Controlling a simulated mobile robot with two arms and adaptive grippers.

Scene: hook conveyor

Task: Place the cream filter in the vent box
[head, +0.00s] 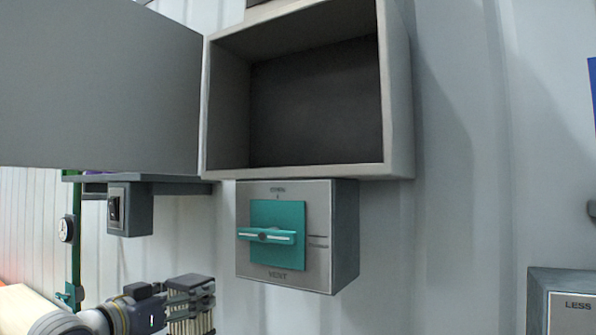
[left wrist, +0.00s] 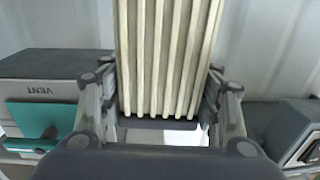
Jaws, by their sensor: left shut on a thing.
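The vent box (head: 397,110) is an open grey box on the wall, dark and empty inside. Its door (head: 95,90) is swung out to the left. My left gripper (head: 190,297) is low in the head view, below and left of the box. It is shut on the cream filter, a pleated block that shows clearly in the left wrist view (left wrist: 170,55), between the fingers (left wrist: 165,115). In the head view only a small part of the filter shows at the gripper. My right gripper is not in view.
Under the box sits a grey panel (head: 345,240) marked VENT, with a teal handle (head: 266,236) lying level. A dark shelf with a switch box (head: 130,210) is on the left. Another grey box (head: 540,300) marked LESS is at lower right. Bare wall lies between.

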